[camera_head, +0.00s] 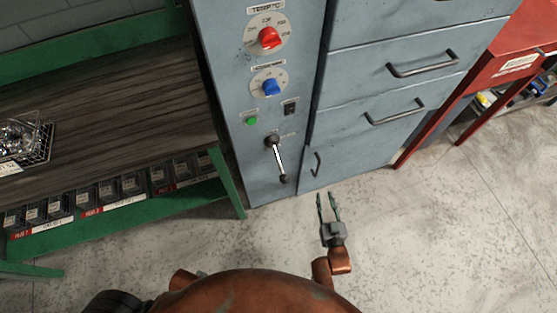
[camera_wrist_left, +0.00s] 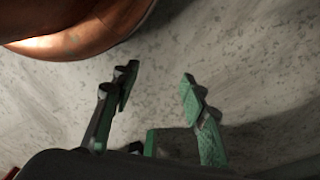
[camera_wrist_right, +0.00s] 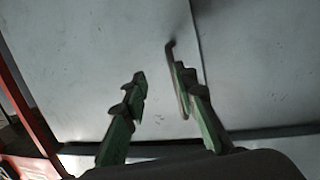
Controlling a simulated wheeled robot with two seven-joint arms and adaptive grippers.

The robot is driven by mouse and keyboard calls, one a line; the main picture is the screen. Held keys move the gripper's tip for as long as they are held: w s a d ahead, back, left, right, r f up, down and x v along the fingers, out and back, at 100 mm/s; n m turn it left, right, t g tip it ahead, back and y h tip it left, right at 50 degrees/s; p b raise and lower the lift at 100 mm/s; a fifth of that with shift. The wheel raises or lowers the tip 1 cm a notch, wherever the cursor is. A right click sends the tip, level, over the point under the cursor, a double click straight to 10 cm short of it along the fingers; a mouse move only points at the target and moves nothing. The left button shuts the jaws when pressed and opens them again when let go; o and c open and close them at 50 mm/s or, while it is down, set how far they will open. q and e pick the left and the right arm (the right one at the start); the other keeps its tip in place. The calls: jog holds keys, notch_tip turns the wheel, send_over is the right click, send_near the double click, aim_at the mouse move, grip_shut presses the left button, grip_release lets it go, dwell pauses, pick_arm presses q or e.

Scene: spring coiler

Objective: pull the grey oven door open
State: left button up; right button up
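The grey oven (camera_head: 225,110) stands in the middle of the head view, with a control panel on its left side and grey fronts with bar handles on its right. A small upright handle (camera_head: 317,163) sits low on the lowest front (camera_head: 365,150). My right gripper (camera_head: 328,207) is open and empty in front of that front, below the handle in the picture. In the right wrist view a dark bar handle (camera_wrist_right: 176,80) appears beside the right-hand finger, partly hidden by it; contact cannot be told. My left gripper (camera_wrist_left: 155,95) is open and empty above the floor.
The panel carries a red knob (camera_head: 268,38), a blue knob (camera_head: 270,86), a green button (camera_head: 252,120) and a lever (camera_head: 279,160). A green workbench (camera_head: 110,85) with small bins stands left. A red table (camera_head: 505,65) stands right. The floor (camera_head: 440,230) in front is clear.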

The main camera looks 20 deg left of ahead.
notch_tip(320, 180, up, 5)
jog(key=w+a+t+y+b, duration=0.1)
jog(key=w+a+b, duration=0.1)
jog(key=w+a, duration=0.1)
pick_arm(q)
notch_tip(320, 180, up, 6)
jog(key=b, duration=0.1)
pick_arm(e)
jog(key=b, duration=0.2)
send_over(315, 176)
pick_arm(q)
jog(key=shift+t+h, duration=0.5)
jog(key=shift+t, duration=0.3)
jog(key=shift+w+d+f, duration=0.75)
jog(key=shift+w+d, duration=0.05)
jog(key=shift+w, duration=0.2)
jog(key=shift+w+d+f, duration=0.75)
jog(key=shift+w+d, duration=0.05)
jog(key=shift+w, duration=0.2)
pick_arm(e)
jog(key=shift+w+d, duration=0.1)
jog(key=shift+w, duration=0.25)
jog(key=shift+c, duration=0.2)
grip_shut()
